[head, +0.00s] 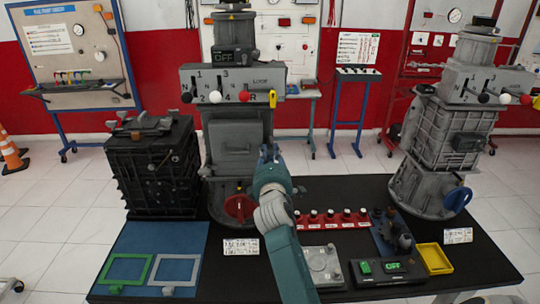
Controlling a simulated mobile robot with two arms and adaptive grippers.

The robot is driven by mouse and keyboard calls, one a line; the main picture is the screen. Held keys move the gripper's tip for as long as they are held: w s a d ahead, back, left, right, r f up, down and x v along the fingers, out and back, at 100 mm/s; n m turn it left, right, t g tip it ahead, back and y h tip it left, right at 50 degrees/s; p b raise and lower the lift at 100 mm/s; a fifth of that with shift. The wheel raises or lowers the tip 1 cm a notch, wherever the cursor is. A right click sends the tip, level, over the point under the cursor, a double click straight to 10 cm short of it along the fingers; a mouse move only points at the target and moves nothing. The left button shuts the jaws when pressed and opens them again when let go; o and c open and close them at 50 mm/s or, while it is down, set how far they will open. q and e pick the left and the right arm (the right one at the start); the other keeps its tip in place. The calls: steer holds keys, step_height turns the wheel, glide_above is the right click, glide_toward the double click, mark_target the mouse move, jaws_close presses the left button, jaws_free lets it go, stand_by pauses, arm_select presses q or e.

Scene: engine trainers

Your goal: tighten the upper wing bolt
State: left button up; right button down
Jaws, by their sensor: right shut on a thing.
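My right gripper (268,153) is a dark teal hand at the end of my teal and grey arm, which rises from the bottom of the head view. It is at the right side of the middle grey gearbox trainer (233,136), below its lever panel. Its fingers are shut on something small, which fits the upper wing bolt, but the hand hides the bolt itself. A red round part (239,207) shows low on the same trainer, left of my arm. My left gripper is not in view.
The black table (340,193) carries a black box unit (152,168) at left, another grey trainer (443,140) at right, a blue mat (190,236) with two frames, a row of red-based pieces (331,219) and a yellow tray (435,258). Levers (272,98) project above my gripper.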

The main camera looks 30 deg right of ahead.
steer(key=shift+f+m, duration=0.1)
steer(key=shift+m, duration=0.4)
steer(key=c, duration=1.5)
jaws_free()
steer(key=shift+c, duration=0.2)
steer(key=shift+s, duration=0.1)
steer(key=v, duration=1.2)
steer(key=shift+d, duration=0.1)
